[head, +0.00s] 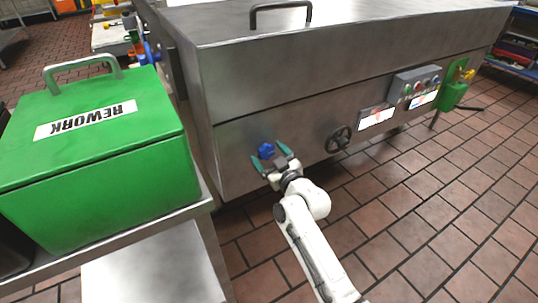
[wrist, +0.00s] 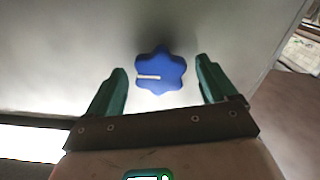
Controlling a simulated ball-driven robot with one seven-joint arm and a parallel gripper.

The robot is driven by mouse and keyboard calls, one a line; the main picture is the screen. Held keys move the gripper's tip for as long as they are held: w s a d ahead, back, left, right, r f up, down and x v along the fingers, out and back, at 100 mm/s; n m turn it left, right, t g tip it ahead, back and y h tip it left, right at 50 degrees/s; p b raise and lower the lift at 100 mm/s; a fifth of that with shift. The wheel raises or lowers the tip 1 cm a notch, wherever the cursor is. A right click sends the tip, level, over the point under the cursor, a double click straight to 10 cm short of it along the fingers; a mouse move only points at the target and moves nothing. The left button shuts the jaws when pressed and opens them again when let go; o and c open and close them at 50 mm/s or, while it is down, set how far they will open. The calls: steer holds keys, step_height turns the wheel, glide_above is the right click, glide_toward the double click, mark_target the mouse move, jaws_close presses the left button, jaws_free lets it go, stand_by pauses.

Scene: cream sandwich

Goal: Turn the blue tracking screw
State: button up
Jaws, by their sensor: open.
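The blue tracking screw (head: 266,151) is a lobed knob on the front face of the steel machine (head: 240,142), near its lower left corner. In the wrist view the screw (wrist: 160,72) faces me, with a short white mark on its left half. My gripper (head: 271,155) is in front of the screw, with its two green fingers apart. In the wrist view the gripper (wrist: 158,80) has one finger to the left and one to the right of the screw. Gaps show on both sides, so the fingers do not appear to touch it.
A green box labelled REWORK (head: 95,150) stands on a steel table (head: 205,200) at the left. A dark handwheel (head: 338,140) and a control box with buttons (head: 414,85) are on the machine's face to the right. The tiled floor (head: 420,220) at the right is clear.

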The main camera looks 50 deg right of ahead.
steer(key=shift+w, duration=0.1)
steer(key=shift+c, duration=0.4)
steer(key=c, duration=1)
